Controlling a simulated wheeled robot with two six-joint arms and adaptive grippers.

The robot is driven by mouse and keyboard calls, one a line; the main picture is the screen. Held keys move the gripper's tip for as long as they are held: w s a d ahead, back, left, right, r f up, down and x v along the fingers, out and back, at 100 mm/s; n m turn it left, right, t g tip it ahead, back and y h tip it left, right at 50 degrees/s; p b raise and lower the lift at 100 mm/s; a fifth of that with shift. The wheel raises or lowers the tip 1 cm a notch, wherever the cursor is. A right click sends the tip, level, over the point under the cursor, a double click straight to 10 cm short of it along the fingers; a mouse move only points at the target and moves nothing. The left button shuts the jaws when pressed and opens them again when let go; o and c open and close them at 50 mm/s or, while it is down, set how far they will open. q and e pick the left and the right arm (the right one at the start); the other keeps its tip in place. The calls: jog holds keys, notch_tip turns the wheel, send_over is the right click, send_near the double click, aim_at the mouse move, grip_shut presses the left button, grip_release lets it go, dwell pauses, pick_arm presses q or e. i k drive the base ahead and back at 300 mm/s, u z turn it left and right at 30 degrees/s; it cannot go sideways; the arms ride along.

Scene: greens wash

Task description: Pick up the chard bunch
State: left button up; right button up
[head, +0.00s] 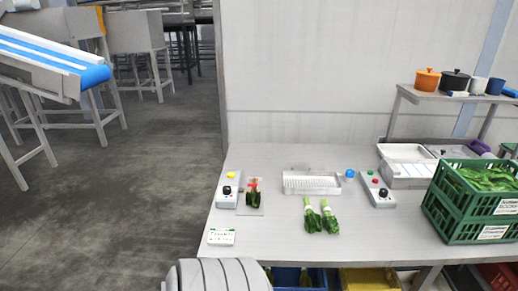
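Two green leafy bunches with pale stems lie side by side on the grey worktable (275,236), a left bunch (311,218) and a right bunch (329,218). Their stems point to the back and their leaves to the front. A smaller dark green bunch with red stems (253,198) lies on a flat grey plate at the left of the table. It looks like red-stemmed chard, but I cannot tell for sure which bunch is the chard. Neither of my grippers is in view.
A white rack tray (311,183) stands behind the pale-stemmed bunches. Control boxes stand at left (228,190) and right (377,190). A small sign (221,237) is at front left. A green crate of greens (465,218) and a sink (406,172) are at right.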

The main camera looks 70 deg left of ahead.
aim_at(254, 199)
jog(key=u, duration=0.45)
jog(key=i, duration=0.95)
jog(key=u, duration=1.4)
jog(key=i, duration=0.65)
jog(key=u, duration=0.8)
